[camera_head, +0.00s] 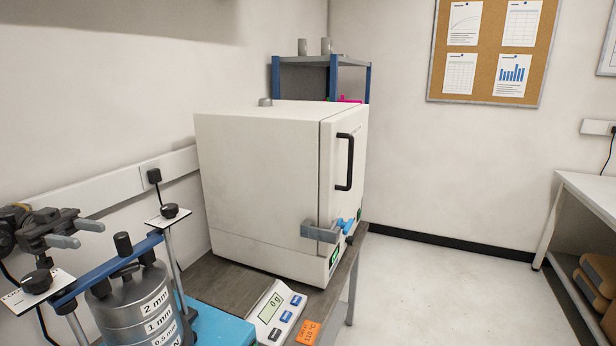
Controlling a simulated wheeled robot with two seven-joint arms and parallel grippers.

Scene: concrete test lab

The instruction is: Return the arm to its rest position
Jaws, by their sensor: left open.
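My left gripper (77,233) is at the left edge of the head view, with its arm coming in from the left. Its two grey fingers are apart and nothing is between them. It hangs in the air above and behind a sieve stack (140,300) with a blue crossbar (108,270). It looks close to the left wall, and I cannot tell the exact gap to the crossbar. My right gripper does not show.
A white oven (262,185) with its door shut stands on a dark bench (215,272). A scale (278,308) and an orange 110 °C tag (308,332) lie in front. A shelf (305,75) stands behind the oven. The floor (440,285) to the right is clear.

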